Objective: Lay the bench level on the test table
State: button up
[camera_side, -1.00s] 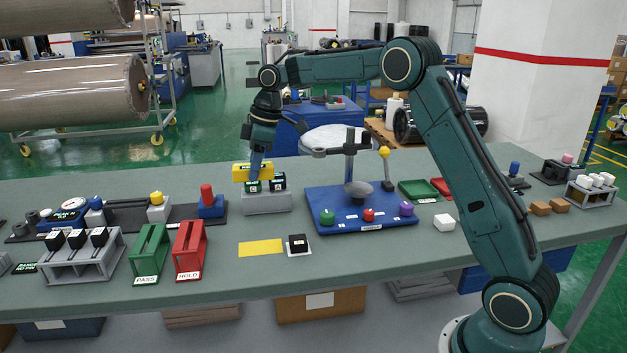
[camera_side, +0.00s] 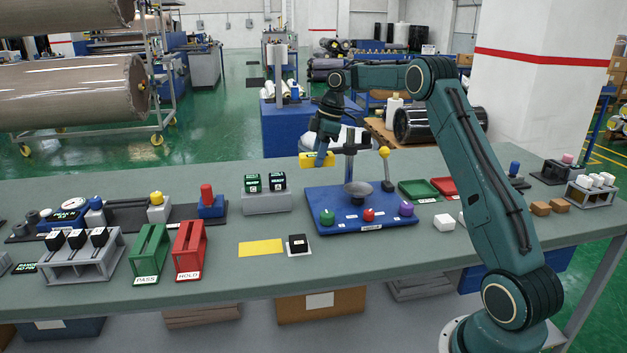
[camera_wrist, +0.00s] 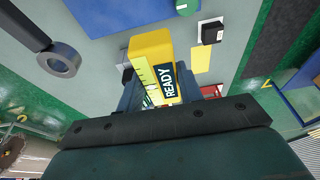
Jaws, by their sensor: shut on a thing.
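My gripper (camera_side: 321,158) is shut on the yellow bench level (camera_side: 308,160) and holds it in the air beside the grey post of the blue test table (camera_side: 325,198), left of the post in the side view. The level also shows in the wrist view (camera_wrist: 151,44), with a pale green vial strip and a dark READY label on its faces. The test table carries a small dark dish (camera_side: 358,187) and green, red and purple knobs along its front. In the wrist view its blue surface (camera_wrist: 120,15) lies below and beyond the level. The gap between level and table is hard to judge.
A grey stand (camera_side: 266,203) with two black blocks stands left of the test table. A yellow-knobbed lever (camera_side: 384,155) rises at its back right. Green (camera_side: 418,190) and red trays lie to the right. A yellow mat (camera_side: 261,248) lies in front.

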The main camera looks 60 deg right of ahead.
jog(key=s+d+f, duration=0.2)
jog(key=s+d, duration=0.5)
jog(key=d, duration=0.5)
jog(key=shift+s, duration=0.25)
jog(key=shift+f, duration=0.15)
send_over(357, 188)
jog(key=shift+s+d+f, duration=0.1)
jog(key=shift+d+f, duration=0.05)
jog(key=shift+f, duration=0.65)
jog(key=shift+s+d+f, duration=0.1)
jog(key=shift+f, duration=0.7)
jog(key=shift+s+d+f, duration=0.1)
jog(key=shift+d+f, duration=0.05)
jog(key=shift+f, duration=0.65)
jog(key=shift+f, duration=0.25)
jog(key=shift+f, duration=1.05)
jog(key=shift+f, duration=0.1)
jog(key=o, duration=1.1)
